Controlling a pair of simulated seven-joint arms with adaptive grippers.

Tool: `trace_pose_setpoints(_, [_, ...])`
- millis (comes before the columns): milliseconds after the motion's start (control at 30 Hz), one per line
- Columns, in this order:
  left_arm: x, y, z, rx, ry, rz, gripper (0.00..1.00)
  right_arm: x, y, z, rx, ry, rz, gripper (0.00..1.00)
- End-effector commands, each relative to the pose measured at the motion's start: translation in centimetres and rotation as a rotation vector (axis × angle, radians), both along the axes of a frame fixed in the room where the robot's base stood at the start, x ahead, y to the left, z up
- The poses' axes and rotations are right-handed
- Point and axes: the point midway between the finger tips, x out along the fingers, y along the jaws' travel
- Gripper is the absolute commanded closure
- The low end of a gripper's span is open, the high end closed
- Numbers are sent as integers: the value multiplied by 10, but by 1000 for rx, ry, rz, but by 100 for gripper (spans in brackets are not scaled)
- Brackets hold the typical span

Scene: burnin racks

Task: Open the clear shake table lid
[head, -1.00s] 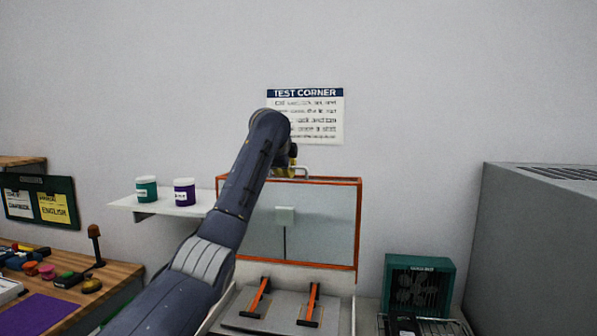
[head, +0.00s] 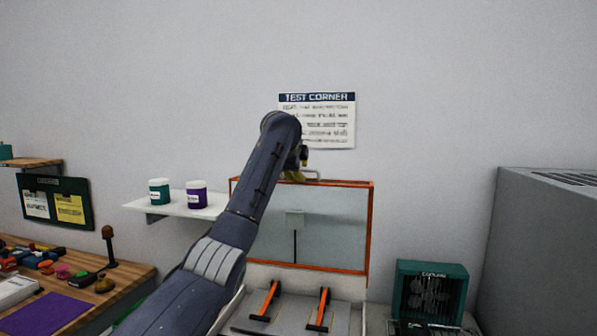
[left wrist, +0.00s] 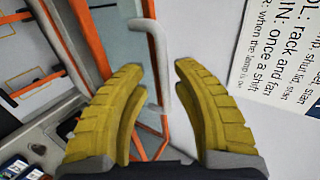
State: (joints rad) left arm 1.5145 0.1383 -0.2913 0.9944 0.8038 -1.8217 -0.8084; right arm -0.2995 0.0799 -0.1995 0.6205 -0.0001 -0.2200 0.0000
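The clear shake table lid (head: 335,225) has an orange frame and stands raised, upright against the back wall in the head view. Its grey bar handle (left wrist: 157,62) is at the lid's edge in the left wrist view. My left gripper (left wrist: 160,110) has its yellow fingers spread apart, with the handle between and beyond them; neither finger visibly touches it. In the head view the left gripper (head: 299,158) is small and partly hidden by my arm at the lid's top edge. The shake table (head: 290,310) lies below, with two orange-and-black clamps on it. My right gripper is not in view.
A white shelf (head: 165,209) with two jars is left of the lid. A wooden bench (head: 125,275) with small parts is at the left. A green fan (head: 428,290) and a large grey cabinet (head: 545,250) stand at the right. A sign (head: 318,120) hangs behind.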

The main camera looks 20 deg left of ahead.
Motion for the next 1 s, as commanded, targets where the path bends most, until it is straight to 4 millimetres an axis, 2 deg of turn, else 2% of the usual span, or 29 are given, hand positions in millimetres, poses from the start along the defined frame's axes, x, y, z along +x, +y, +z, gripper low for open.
trace_pose_setpoints(233, [1, -2, -6, 0, 9, -3, 68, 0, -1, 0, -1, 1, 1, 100])
trace_pose_setpoints(433, [-7, -3, 0, 0, 9, -4, 68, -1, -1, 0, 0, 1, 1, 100])
trace_pose_setpoints(1000, [-79, -4, 54, -1, 0, -1, 68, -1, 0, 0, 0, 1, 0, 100])
